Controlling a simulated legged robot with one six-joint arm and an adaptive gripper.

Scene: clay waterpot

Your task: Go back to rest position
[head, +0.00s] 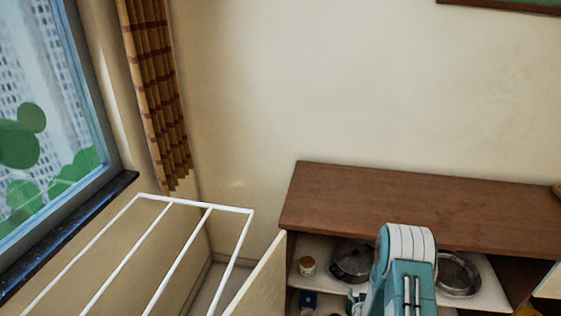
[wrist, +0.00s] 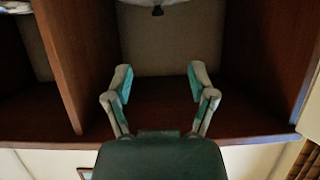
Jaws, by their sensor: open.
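My gripper (wrist: 160,76) is open in the wrist view, its two teal and grey fingers spread apart with nothing between them. Behind the fingers is the dark brown wooden inside of a cabinet. In the head view my teal and white arm rises from the bottom edge in front of the cabinet (head: 420,198). The fingers cannot be made out there.
The cabinet's open shelf holds a small jar (head: 307,266), a dark lidded pot (head: 350,262) and a metal pan (head: 459,274). An open door (head: 262,277) stands at its left. A white rack (head: 230,210) is beside the window (head: 50,110). The brown top is mostly clear.

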